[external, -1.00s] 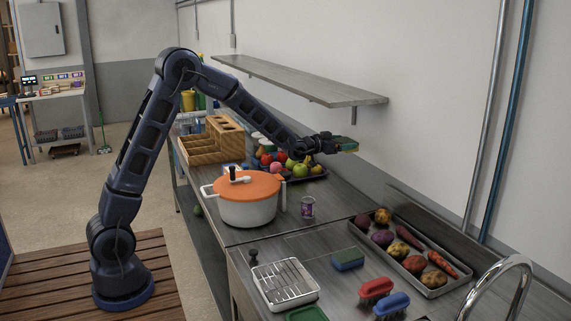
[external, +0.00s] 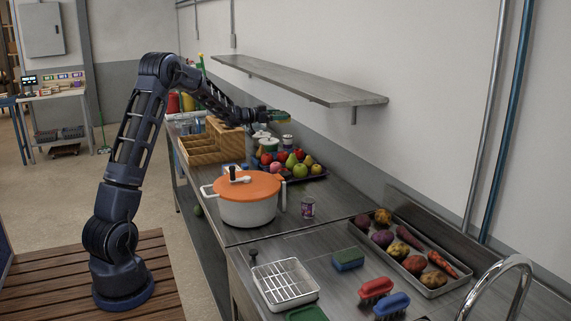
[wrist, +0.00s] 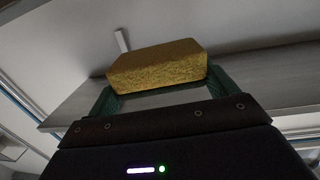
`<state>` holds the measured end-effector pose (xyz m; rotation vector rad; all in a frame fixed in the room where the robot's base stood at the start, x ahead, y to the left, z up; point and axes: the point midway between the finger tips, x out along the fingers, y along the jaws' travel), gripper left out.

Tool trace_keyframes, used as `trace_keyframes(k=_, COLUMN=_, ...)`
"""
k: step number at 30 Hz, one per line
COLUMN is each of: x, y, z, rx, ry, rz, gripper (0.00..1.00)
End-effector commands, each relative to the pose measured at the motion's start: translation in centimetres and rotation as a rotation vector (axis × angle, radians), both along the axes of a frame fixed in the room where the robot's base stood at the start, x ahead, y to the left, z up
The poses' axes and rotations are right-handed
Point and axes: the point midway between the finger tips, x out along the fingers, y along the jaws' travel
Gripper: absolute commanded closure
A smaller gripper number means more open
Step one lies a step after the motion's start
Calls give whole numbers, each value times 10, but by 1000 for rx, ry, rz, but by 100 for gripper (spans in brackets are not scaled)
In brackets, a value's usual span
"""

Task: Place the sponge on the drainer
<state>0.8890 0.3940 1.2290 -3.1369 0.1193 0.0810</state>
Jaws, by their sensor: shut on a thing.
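My gripper (external: 265,115) is shut on a yellow sponge (wrist: 157,66) and holds it in the air below the wall shelf. In the wrist view the sponge sits between my two greenish fingers (wrist: 160,95). The drainer (external: 286,284), a pale tray with a wire rack, stands empty at the near left of the counter, well apart from my gripper.
An orange-lidded pot (external: 248,200) and a purple can (external: 308,208) stand mid-counter. A fruit tray (external: 316,172) and wooden organiser (external: 212,150) are behind. A green-and-blue block (external: 347,259), brushes (external: 375,290) and a vegetable tray (external: 436,292) lie nearer. The shelf (external: 300,82) overhangs.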

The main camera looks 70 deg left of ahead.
Motion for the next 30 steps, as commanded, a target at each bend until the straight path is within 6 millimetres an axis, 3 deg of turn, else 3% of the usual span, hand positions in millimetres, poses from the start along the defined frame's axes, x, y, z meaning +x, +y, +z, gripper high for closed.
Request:
trace_keyframes(k=1, x=-15, y=22, z=-2, rx=1, ry=1, rz=-1, gripper=39)
trace_keyframes(k=3, x=-34, y=46, z=-3, rx=1, ry=0, rz=-13, gripper=39)
trace_keyframes(k=15, x=-153, y=159, z=-21, rx=-1, ry=-1, rz=-73, gripper=39)
trace_keyframes(k=24, x=-247, y=219, z=-39, rx=-1, ry=-1, rz=-104, gripper=39)
trace_keyframes(k=30, x=-290, y=240, z=-47, rx=0, ry=-1, rz=-116, gripper=39)
